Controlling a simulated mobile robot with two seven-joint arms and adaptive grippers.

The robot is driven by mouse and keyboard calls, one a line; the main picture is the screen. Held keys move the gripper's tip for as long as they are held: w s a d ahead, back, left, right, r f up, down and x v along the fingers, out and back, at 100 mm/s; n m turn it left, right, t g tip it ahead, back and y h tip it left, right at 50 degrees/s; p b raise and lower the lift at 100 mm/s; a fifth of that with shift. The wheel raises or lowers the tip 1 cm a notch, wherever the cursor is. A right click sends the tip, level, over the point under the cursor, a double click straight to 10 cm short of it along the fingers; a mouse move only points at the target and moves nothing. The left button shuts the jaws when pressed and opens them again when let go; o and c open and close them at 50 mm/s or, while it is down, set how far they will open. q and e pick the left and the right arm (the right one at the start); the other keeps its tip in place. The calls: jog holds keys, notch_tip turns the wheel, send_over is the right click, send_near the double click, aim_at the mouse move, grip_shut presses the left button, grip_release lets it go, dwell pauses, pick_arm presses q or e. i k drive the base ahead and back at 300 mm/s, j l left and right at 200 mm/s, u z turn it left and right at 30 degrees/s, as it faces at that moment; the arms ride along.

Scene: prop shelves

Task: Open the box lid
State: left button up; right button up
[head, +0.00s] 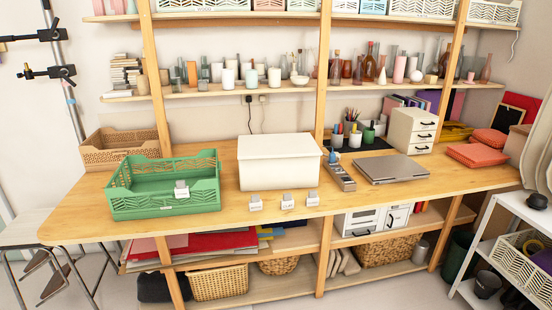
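A white box (279,172) stands on the wooden table in the head view, near the middle. Its flat white lid (279,146) lies closed on top, so the inside is hidden. Neither of my grippers shows in this view.
A green basket (140,209) stands left of the box. Several small pale blocks (287,201) sit on the table in front of it. The front right of the wooden table (420,192) is bare.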

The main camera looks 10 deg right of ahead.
aim_at(282, 146)
jog(key=i+l, duration=0.25)
jog(key=l, duration=0.15)
jog(key=i+l, duration=0.55)
jog(key=l, duration=0.25)
